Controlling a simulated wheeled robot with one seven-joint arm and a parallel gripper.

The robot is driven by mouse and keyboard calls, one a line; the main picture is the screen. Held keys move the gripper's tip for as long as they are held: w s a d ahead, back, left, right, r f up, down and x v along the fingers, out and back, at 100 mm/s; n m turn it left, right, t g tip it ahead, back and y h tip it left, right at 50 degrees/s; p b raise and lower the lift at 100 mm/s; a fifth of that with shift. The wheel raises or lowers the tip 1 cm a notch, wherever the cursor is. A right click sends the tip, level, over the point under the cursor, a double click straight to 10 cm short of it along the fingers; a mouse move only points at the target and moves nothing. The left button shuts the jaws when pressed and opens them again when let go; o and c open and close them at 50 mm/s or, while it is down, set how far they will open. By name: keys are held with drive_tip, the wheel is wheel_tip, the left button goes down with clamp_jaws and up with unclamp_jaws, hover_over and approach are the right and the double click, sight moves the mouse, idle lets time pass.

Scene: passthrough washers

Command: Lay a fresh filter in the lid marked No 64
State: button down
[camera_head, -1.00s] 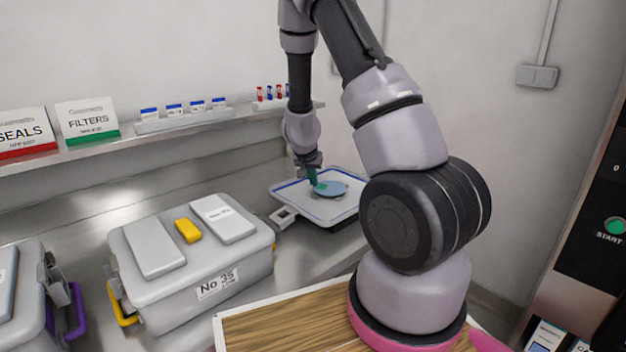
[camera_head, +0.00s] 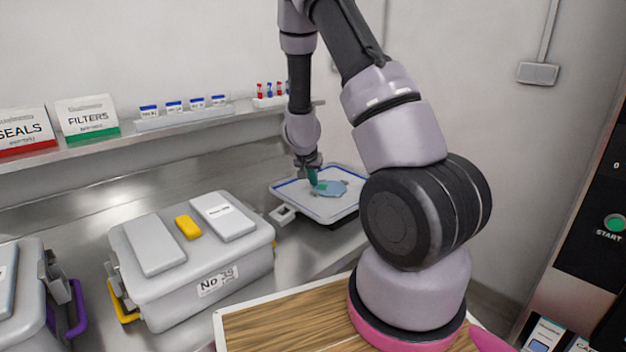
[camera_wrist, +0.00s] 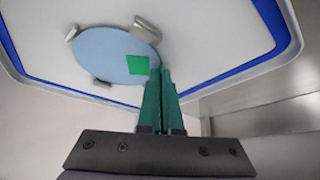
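A round pale blue filter (camera_head: 334,188) with a green patch (camera_wrist: 137,64) lies on the underside of a pale lid with a blue border (camera_head: 290,190) at the back of the counter. In the wrist view the filter (camera_wrist: 105,52) sits among metal clips (camera_wrist: 147,30) on the lid (camera_wrist: 215,50). My gripper (camera_head: 313,180) points down at the filter's left side in the head view. In the wrist view its green fingers (camera_wrist: 160,72) are together, tips beside the patch and overlapping the filter's edge. No filter is clearly between them. No number shows on this lid.
A closed grey box (camera_head: 190,260) has a label that reads like No 39. A yellow block (camera_head: 188,227) lies on its lid. Another box (camera_head: 22,300) stands left. The shelf carries a FILTERS sign (camera_head: 88,120) and a SEALS sign (camera_head: 25,133). Bare counter lies behind the boxes.

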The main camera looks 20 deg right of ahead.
idle(0.3)
drive_tip(key=c, duration=1)
unclamp_jaws()
drive_tip(key=o, duration=0.5)
drive_tip(key=shift+c, duration=0.2)
drive_tip(key=shift+r, duration=3.5)
